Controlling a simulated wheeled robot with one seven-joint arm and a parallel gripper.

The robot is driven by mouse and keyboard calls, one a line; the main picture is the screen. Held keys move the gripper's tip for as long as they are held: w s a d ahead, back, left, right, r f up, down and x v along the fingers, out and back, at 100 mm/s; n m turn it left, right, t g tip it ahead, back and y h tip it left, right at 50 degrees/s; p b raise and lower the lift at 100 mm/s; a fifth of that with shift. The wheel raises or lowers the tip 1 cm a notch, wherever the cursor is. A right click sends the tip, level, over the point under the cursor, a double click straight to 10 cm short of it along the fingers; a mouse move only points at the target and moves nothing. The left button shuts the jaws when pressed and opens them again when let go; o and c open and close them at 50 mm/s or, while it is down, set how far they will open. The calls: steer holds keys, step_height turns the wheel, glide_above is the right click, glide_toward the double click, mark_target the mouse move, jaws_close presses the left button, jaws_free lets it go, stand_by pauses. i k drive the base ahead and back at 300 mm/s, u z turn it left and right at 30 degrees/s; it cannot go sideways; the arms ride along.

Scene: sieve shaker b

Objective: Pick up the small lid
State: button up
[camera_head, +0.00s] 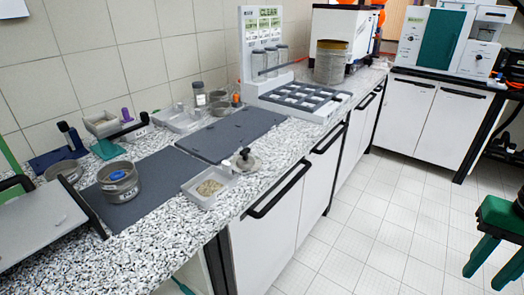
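A small round metallic lid (247,164) with a black knob on top lies on the speckled countertop (190,233) near its front edge. It sits just right of a shallow white tray (191,192) holding grainy material, and its left side is very close to the tray's rim; whether they touch I cannot tell. No part of my gripper shows in this view.
A metal sieve pot (119,187) with a blue item inside stands on a dark mat to the left. Another dark mat (223,137) lies behind the lid. A rack (300,100) with jars stands farther back.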

mark_target(245, 163)
steer(key=u, duration=0.3)
steer(key=i, duration=0.95)
steer(key=u, duration=0.55)
